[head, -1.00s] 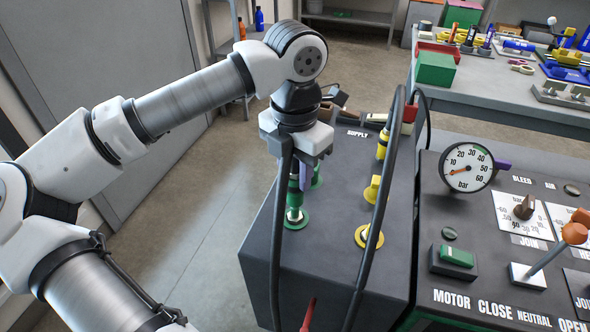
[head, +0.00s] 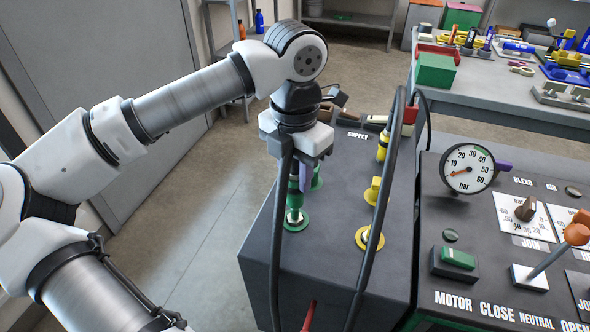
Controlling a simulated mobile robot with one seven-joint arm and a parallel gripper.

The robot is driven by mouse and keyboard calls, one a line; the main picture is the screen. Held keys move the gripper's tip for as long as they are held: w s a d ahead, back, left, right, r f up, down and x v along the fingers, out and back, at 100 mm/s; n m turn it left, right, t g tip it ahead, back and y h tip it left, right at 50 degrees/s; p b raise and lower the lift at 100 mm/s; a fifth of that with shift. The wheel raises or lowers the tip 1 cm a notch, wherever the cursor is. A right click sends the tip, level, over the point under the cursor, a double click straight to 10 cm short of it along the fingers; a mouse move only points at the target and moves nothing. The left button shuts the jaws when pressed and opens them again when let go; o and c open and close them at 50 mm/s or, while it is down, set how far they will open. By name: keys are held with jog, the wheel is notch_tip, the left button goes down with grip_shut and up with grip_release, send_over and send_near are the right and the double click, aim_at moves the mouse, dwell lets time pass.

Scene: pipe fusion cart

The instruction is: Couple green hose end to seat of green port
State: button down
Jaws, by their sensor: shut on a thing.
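My gripper (head: 300,165) points down over the left part of the dark cart top and is shut on the green hose end (head: 294,186). The hose end is upright, directly above the near green port (head: 295,220), a green ring with a metal seat. Its lower tip is at the seat; I cannot tell whether it is fully seated. A black hose (head: 278,240) runs down from the gripper in front of it. Another green fitting (head: 317,176) stands just behind, partly hidden by the gripper.
A yellow port (head: 369,238) and yellow fittings (head: 372,190) stand to the right. A second black hose (head: 383,190) arches over the cart. The control panel with gauge (head: 467,167), green switch (head: 457,258) and orange-knobbed lever (head: 553,252) is at right. Open floor lies left.

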aim_at(295, 188)
jog(key=shift+f+b, duration=1.95)
jog(key=shift+f, duration=0.2)
jog(key=c, duration=0.9)
grip_release()
jog(key=shift+c, duration=0.2)
jog(key=shift+r, duration=0.1)
notch_tip(295, 188, up, 14)
jog(key=shift+f+p, duration=0.1)
jog(key=shift+p, duration=0.25)
